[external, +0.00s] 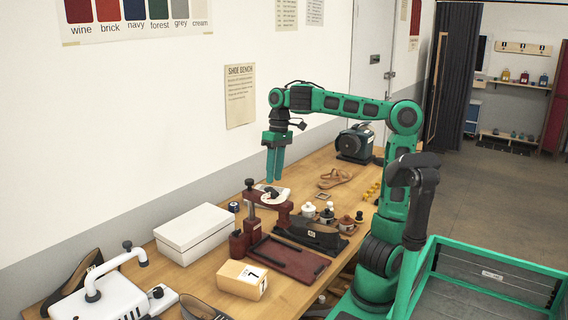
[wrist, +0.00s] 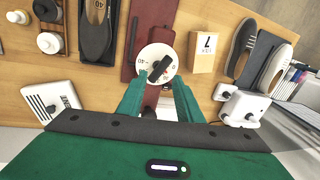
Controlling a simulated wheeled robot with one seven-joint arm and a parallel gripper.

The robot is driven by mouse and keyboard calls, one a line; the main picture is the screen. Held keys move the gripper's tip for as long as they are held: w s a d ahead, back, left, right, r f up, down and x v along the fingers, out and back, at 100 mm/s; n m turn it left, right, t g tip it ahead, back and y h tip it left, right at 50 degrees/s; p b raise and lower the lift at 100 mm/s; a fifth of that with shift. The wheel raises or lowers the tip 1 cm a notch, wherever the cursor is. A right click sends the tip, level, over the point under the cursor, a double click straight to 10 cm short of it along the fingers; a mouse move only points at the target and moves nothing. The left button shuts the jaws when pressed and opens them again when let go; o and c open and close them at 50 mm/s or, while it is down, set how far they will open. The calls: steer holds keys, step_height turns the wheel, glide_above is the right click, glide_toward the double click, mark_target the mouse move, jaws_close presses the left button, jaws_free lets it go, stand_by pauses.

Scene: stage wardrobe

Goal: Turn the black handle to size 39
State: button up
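The black handle (wrist: 160,68) sits across a round white dial (wrist: 147,54) on a dark red shoe device. In the external view the dial (external: 268,196) shows as a pale disc on top of the dark red stand. My gripper (external: 274,180) points down just above the dial. In the wrist view my gripper's (wrist: 158,80) two green fingers are apart, one on each side below the handle, with nothing between them.
A dark shoe tagged 40 (external: 311,232) lies beside the device's dark red base (external: 283,257). Small jars (external: 326,215) stand to the right. A white box (external: 196,229) is at the left. A tan box marked 7 (external: 242,280) and a white machine (external: 100,296) stand in front.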

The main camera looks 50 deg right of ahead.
step_height(320, 180, up, 6)
steer(key=d, duration=0.1)
steer(key=s+d+f+m, duration=0.2)
steer(key=s+d+f, duration=0.1)
steer(key=d+f, duration=0.3)
steer(key=s+d+f+m, duration=0.1)
steer(key=s+d+f, duration=0.2)
steer(key=d+f, duration=0.3)
steer(key=s+d+f+m+h, duration=0.1)
steer(key=s+d+f+m, duration=0.2)
steer(key=s+d+f, duration=0.3)
steer(key=shift+s+d+f+m+h, duration=0.15)
steer(key=shift+s+f+m+h, duration=0.15)
steer(key=shift+s+f, duration=2.5)
steer(key=shift+r, duration=0.1)
